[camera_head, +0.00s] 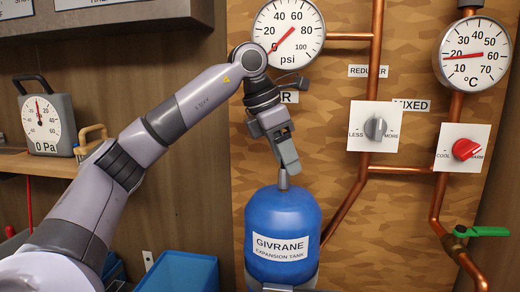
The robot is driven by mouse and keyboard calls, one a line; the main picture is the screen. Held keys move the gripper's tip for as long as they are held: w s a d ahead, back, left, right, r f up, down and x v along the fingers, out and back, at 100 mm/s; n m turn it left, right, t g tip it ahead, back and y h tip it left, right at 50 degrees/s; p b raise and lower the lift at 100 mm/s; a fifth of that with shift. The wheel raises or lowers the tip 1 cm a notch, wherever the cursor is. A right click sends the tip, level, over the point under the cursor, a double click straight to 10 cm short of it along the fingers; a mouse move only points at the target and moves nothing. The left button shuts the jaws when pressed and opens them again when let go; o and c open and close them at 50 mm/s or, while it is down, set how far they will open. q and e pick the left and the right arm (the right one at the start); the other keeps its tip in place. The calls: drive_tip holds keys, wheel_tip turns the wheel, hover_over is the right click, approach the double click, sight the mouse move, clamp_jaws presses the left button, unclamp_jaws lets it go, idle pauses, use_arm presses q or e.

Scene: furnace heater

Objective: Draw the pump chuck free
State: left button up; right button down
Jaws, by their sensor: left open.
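A blue expansion tank (283,222) labelled GIVRANE stands upright at the centre, in front of the wood-patterned panel. A small grey fitting (283,181) sticks up from its top. My left gripper (287,158) points down just above this fitting, open, with nothing visible held between its fingers. I cannot tell whether the fingers touch the fitting. I cannot make out the pump chuck for certain. A small dark piece (300,82) shows beside my wrist, below the psi gauge (289,34), and is partly hidden. My right gripper is not in view.
Copper pipes (372,90), a reducer knob (376,128), a red mixed knob (466,149) and a green-handled valve (482,231) stand at the right. A dial box reading 0 Pa (47,118) sits on the left shelf. A blue bin (180,272) is below.

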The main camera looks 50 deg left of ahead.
use_arm(q)
drive_tip(key=shift+x, duration=1.35)
drive_tip(key=shift+s+a, duration=0.1)
drive_tip(key=shift+a, duration=0.05)
clamp_jaws()
drive_tip(key=c, duration=0.9)
unclamp_jaws()
clamp_jaws()
drive_tip(key=shift+r+p, duration=0.8)
drive_tip(key=shift+r, duration=0.65)
drive_tip(key=shift+r, duration=0.1)
